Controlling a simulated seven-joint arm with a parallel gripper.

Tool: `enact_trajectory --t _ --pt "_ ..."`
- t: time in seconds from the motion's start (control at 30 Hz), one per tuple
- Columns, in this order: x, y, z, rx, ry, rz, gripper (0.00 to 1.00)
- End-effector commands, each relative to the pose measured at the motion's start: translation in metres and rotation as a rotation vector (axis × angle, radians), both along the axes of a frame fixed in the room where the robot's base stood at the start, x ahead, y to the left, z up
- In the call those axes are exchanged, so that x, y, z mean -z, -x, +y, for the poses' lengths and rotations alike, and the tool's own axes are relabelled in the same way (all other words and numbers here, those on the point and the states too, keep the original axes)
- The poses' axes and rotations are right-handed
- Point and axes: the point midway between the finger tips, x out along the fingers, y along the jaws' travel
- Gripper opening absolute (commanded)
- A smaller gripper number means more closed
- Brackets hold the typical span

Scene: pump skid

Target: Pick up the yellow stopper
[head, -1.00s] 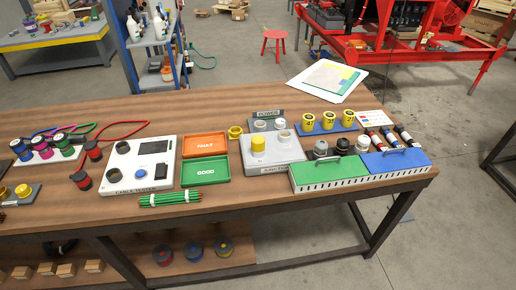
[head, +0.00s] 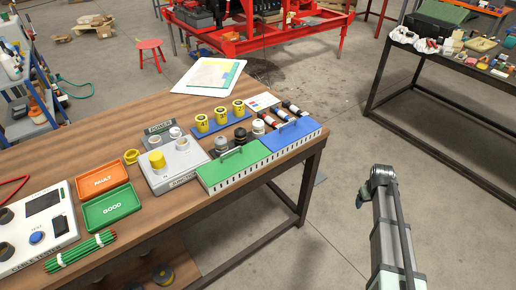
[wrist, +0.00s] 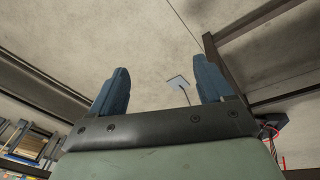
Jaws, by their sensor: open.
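A yellow cylinder (head: 157,160), which looks like the yellow stopper, stands upright in the left front socket of the grey junction box (head: 187,171) on the wooden table. The other sockets on the box hold pale, whitish rings or plugs. My gripper (wrist: 160,65) is open and empty in the wrist view, its two blue fingers spread over bare floor. In the head view my arm is at the right, beyond the table's right edge and well apart from the stopper. The stopper is not visible in the wrist view.
A yellow ring (head: 131,156) lies left of the box. Yellow cups (head: 220,116) stand behind it on a blue rack.

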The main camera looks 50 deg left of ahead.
Motion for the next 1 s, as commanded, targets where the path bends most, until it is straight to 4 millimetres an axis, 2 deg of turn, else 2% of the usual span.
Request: enact_trajectory --t 0.03,0.27,0.4,0.53,0.6,0.67,0.77,0.9,0.97,1.0 --pt "-0.02 -0.007 0.028 -0.037 -0.012 -0.027 0.8" --pt "-0.112 -0.013 0.133 -0.2 -0.064 -0.138 0.8" --pt "-0.172 -0.002 0.198 -0.295 -0.094 -0.2 0.8" --pt "-0.225 0.021 0.256 -0.378 -0.12 -0.24 0.8" --pt "-0.251 0.041 0.286 -0.419 -0.132 -0.251 0.8" --pt "-0.27 0.061 0.309 -0.449 -0.14 -0.252 0.8" --pt "-0.294 0.102 0.345 -0.492 -0.147 -0.233 0.8" --pt "-0.314 0.172 0.386 -0.538 -0.141 -0.177 0.8" --pt "-0.319 0.204 0.4 -0.553 -0.134 -0.147 0.8" --pt "-0.322 0.226 0.408 -0.563 -0.126 -0.126 0.8"
